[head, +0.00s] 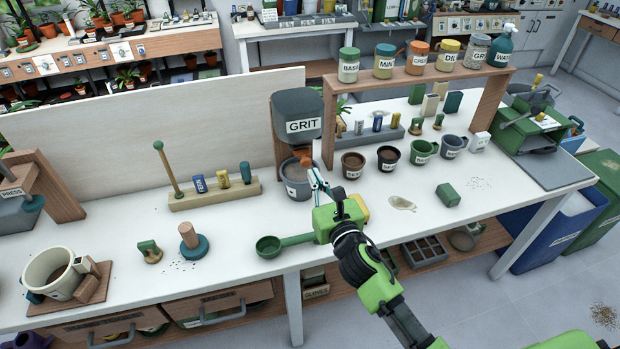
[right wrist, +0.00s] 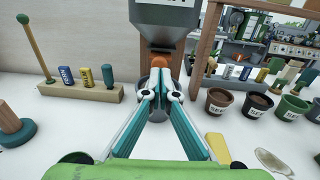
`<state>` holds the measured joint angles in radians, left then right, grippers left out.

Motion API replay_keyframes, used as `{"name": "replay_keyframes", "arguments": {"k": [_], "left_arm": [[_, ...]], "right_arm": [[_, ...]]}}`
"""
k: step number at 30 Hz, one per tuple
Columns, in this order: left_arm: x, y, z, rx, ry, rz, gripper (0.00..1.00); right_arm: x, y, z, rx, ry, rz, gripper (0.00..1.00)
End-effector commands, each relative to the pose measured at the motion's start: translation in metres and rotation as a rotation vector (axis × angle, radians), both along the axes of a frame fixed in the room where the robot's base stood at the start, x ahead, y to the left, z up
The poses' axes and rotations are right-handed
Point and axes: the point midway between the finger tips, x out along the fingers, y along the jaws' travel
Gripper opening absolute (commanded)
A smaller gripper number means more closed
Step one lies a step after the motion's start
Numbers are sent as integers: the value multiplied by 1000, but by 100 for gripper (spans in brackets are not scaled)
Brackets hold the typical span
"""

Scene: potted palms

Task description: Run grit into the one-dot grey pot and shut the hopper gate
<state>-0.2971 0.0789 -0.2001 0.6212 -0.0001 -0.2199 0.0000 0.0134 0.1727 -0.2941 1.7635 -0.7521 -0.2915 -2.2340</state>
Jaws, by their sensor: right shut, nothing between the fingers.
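The grey hopper (head: 302,108), labelled GRIT, stands at the back middle of the white table. An orange piece (head: 305,162) shows below its spout; in the right wrist view the orange piece (right wrist: 159,63) is just beyond my fingertips. Under the hopper is a grey pot (head: 294,191) with brown material inside; I cannot make out its dots. My right gripper (head: 311,170) is shut and empty at the pot's right side, close to the orange piece; contact is unclear. In the wrist view the pot is largely hidden by my fingers. My left gripper is not in view.
A green scoop (head: 268,246) lies in front of the hopper. A wooden block (head: 212,194) with coloured markers stands left. The front left of the table has bare room.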

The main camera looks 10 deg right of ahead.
Motion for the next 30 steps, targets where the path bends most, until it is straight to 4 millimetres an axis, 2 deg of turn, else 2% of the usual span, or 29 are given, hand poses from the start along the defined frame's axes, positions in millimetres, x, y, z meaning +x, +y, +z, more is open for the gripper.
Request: {"name": "replay_keyframes", "arguments": {"k": [4, 8, 15, 18, 25, 30], "left_arm": [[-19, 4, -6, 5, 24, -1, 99], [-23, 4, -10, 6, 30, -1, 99], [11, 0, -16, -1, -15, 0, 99], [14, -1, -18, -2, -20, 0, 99], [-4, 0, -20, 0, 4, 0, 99], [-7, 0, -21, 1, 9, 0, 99]], "right_arm": [[-21, -1, -3, -1, 2, 2, 0], [-40, -3, -3, -1, 4, 2, 0], [-80, -6, -2, 0, 5, 2, 0], [-91, -7, -2, 0, 5, 2, 0], [-101, -8, 0, 1, 3, 1, 0], [-101, -8, 1, 1, 3, 1, 0]]}}
